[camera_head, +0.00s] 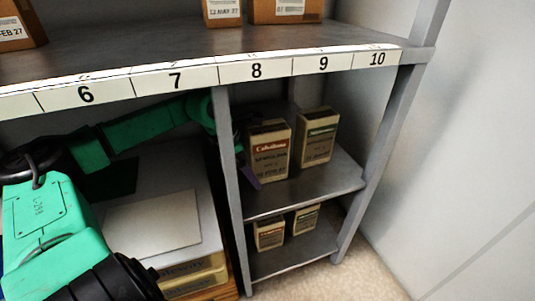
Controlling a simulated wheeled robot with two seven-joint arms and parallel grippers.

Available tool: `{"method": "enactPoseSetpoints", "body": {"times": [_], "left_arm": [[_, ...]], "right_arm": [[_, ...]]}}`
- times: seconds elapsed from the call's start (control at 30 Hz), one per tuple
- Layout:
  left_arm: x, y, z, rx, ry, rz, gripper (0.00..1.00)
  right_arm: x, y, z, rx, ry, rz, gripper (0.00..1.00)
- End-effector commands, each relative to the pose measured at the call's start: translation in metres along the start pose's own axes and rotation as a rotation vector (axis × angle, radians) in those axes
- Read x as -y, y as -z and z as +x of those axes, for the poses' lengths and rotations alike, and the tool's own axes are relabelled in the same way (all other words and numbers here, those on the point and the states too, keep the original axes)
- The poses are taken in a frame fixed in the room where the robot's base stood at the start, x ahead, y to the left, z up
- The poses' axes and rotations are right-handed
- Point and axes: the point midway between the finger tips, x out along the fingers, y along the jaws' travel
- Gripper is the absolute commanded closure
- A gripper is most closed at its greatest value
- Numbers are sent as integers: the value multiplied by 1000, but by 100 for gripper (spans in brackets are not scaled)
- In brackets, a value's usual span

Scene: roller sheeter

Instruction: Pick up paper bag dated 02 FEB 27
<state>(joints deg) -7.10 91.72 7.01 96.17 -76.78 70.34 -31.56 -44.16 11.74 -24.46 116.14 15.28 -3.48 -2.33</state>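A tan paper bag with a red label (268,152) stands upright on the middle shelf, just right of the grey post. Its printed date appears to end in FEB 27, but the day is too small to read. A similar bag with a green label (318,138) stands behind it to the right. My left arm reaches in from the left behind the post. My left gripper (246,160) is beside the red-label bag's left side, mostly hidden by the post and bag. A purple tip shows there; whether it grips the bag is unclear. My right gripper is not in view.
Two smaller-looking bags (269,235) (305,219) stand on the shelf below. Boxes (222,10) sit on the top shelf above the numbered strip (210,74). A grey post (226,165) divides the bays.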

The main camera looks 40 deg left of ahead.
Motion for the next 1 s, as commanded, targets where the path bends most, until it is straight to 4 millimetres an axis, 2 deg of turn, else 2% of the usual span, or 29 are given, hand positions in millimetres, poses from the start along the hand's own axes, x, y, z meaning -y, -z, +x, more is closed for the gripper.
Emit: {"method": "enactPoseSetpoints", "body": {"times": [0.13, 0.63, 0.67, 0.7, 0.77, 0.9, 1.0], "left_arm": [[-1, 1, 9, -2, -2, -3, 0], [0, 2, 12, 2, -2, -2, 0], [0, 2, 12, 2, -2, -2, 8], [0, 1, 12, 2, -2, -2, 23], [0, 1, 12, 2, -2, -2, 46], [0, 2, 12, 1, -1, -2, 99], [-1, 0, 10, 7, -4, -2, 100]], "right_arm": [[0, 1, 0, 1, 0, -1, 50], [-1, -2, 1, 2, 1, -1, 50], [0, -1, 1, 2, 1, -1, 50], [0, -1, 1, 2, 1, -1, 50], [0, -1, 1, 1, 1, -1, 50], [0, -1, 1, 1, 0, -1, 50], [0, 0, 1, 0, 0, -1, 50]]}}
